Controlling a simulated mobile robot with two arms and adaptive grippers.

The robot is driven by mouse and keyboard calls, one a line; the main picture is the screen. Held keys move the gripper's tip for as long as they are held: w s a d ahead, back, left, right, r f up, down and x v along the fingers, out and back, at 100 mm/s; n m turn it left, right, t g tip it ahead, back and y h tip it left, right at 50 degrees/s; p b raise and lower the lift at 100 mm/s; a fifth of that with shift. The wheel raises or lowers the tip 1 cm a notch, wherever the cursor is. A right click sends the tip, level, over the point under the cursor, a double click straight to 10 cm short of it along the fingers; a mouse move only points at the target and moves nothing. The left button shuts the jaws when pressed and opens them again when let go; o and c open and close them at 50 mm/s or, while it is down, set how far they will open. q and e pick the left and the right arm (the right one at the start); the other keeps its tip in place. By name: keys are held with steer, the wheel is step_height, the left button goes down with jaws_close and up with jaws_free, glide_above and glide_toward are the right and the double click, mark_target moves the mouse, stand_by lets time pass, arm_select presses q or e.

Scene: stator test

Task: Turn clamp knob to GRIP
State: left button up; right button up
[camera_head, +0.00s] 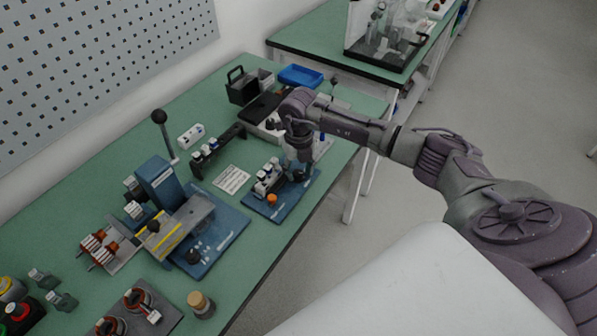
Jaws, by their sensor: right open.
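My right gripper (300,158) reaches in from the right and points down over the small blue base plate (284,205). It is open, with its fingertips close above a dark round knob (298,175) at the plate's right part. The gripper partly covers this knob, and I cannot tell whether they touch. Any GRIP marking is too small to read. The fixture (268,180) on the same plate carries several white-and-dark parts and an orange knob (271,199). Another black knob (193,256) sits on the larger blue press base. My left gripper is not in view.
A blue lever press (158,184) with a tall black-knobbed handle stands left of the small plate. A white label card (231,179) lies between. A black carrier (241,86) and a blue tray (300,76) stand behind.

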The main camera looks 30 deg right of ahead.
mark_target(298, 172)
steer(key=shift+a, duration=0.15)
step_height(298, 172, up, 6)
steer(key=p, duration=0.4)
steer(key=shift+r, duration=0.1)
steer(key=n, duration=0.1)
steer(key=r+n, duration=0.1)
steer(key=n, duration=0.2)
steer(key=shift+w+r, duration=0.2)
steer(key=shift+r, duration=0.15)
steer(key=n, duration=0.2)
steer(key=r+n, duration=0.1)
steer(key=n, duration=0.1)
steer(key=shift+s+n, duration=0.15)
steer(key=shift+n, duration=0.15)
steer(key=shift+s+f+n, duration=0.1)
steer(key=shift+f+n, duration=0.15)
steer(key=shift+n, duration=0.05)
step_height(298, 172, down, 9)
steer(key=b, duration=0.6)
steer(key=shift+r, duration=0.2)
